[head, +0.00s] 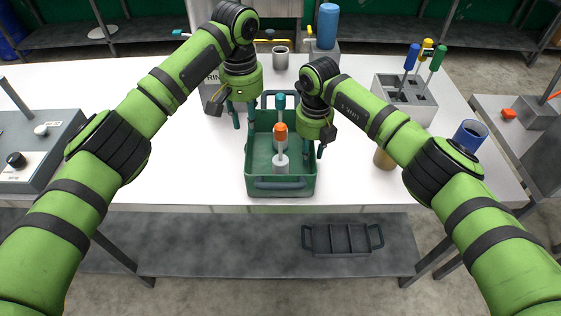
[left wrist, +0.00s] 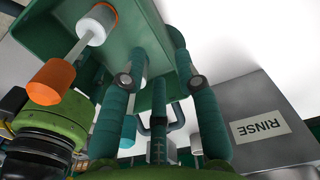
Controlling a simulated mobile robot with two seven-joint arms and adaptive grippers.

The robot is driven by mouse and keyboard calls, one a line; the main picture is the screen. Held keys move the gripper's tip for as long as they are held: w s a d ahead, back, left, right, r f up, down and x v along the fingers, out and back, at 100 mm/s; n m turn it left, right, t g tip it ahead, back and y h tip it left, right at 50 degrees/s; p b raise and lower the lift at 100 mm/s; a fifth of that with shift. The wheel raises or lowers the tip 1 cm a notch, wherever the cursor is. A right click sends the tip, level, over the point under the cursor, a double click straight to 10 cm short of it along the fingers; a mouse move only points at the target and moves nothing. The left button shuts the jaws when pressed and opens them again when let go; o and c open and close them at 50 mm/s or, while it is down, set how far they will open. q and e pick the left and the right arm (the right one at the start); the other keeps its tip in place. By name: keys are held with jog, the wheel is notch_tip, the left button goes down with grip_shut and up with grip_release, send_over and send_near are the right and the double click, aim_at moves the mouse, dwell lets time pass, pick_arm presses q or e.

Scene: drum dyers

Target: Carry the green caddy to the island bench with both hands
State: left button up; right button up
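The green caddy (head: 282,191) sits on the white bench (head: 180,175) near its front edge. It has a bar handle at the near and far ends. It holds upright pieces, one with an orange top (head: 280,131) and one with a teal top. My left gripper (head: 243,118) is at its far left side. In the left wrist view its teal fingers (left wrist: 160,100) stand apart, with the caddy wall (left wrist: 118,25) close by. My right gripper (head: 311,150) is at the right side, its fingers apart; the inner finger is partly hidden. I cannot tell whether either touches the caddy.
A grey RINSE box (left wrist: 270,125) stands behind my left gripper. A grey holder (head: 405,100) with coloured-handled tools and a blue cup (head: 470,135) are at right. A grey machine (head: 35,150) is at left. A dark tray (head: 341,239) lies on the lower shelf.

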notch_tip(320, 180, up, 12)
dwell(0.6)
jog(key=shift+r, duration=0.1)
